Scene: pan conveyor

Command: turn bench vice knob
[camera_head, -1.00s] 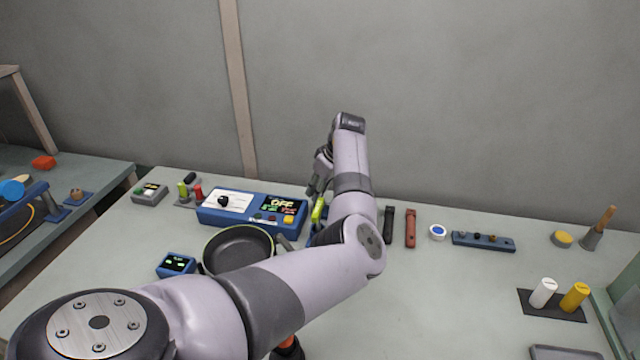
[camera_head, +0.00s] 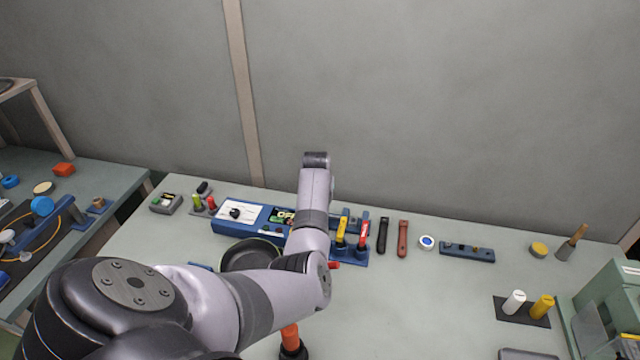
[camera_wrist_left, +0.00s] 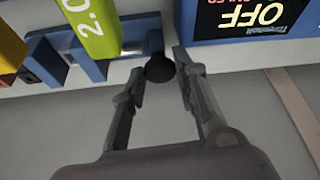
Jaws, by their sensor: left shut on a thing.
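In the left wrist view a small black round knob (camera_wrist_left: 160,70) stands at the end of a blue bench vice part (camera_wrist_left: 126,38). My left gripper (camera_wrist_left: 158,62) has one finger on each side of the knob and is shut on it. In the head view my own arm hides this gripper and the knob. Blue parts that may be the vice (camera_head: 352,217) show just right of my arm. My right gripper is in neither view.
A blue box with an OFF display (camera_wrist_left: 245,15) is close beside the fingers. A dark pan (camera_head: 248,255) lies before the box. Yellow (camera_head: 341,228) and red (camera_head: 364,232) handles stand right of my arm.

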